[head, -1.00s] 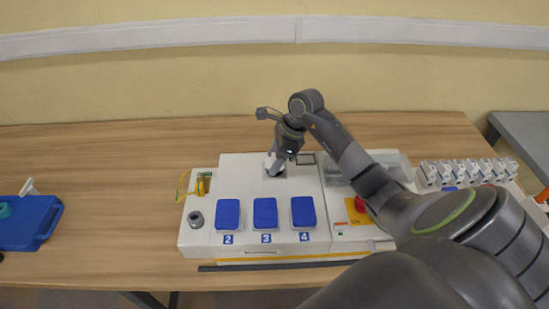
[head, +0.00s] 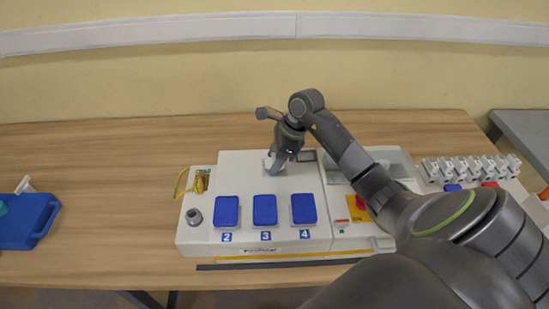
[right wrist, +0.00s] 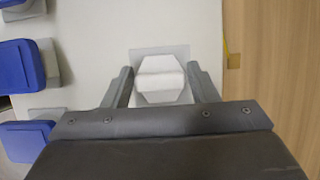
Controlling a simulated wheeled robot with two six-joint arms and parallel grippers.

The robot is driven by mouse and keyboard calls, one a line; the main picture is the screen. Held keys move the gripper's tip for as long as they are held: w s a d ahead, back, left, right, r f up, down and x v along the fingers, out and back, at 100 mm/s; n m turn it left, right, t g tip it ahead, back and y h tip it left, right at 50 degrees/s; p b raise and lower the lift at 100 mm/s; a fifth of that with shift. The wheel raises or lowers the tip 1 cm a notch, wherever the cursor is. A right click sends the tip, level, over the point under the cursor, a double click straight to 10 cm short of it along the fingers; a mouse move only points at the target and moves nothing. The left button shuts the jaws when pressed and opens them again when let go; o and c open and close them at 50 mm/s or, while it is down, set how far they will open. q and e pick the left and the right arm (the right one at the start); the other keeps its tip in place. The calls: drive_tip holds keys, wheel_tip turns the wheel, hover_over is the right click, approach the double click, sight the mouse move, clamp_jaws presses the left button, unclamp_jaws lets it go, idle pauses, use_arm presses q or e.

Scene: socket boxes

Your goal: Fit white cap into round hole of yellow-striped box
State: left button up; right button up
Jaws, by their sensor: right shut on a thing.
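The white box with a yellow stripe along its front edge (head: 235,175) sits on the table in the middle of the head view. My right gripper (head: 275,165) points down at the back part of its top. In the right wrist view the white cap (right wrist: 160,75) is between the two fingers, and my right gripper is shut on it. The cap is over a grey square plate (right wrist: 175,51) on the box top. The round hole is not visible, so I cannot tell how deep the cap sits. My left gripper is not in view.
Blue covers (head: 265,210) numbered 2, 3 and 4 line the box front. A white panel with a red button (head: 361,202) adjoins on the right, with a row of white switches (head: 468,169) beyond. A blue tray (head: 25,222) lies far left; table between is clear.

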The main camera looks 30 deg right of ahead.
drive_tip(key=shift+f+b, duration=0.35)
drive_tip(key=o, duration=0.9)
drive_tip(key=shift+c, duration=0.2)
drive_tip(key=shift+o, duration=1.1)
drive_tip(key=shift+s, duration=0.1)
drive_tip(key=w+a+r+v, duration=0.1)
drive_tip(key=a+v, duration=0.1)
drive_tip(key=v, duration=2.2)
drive_tip(key=shift+w, duration=0.15)
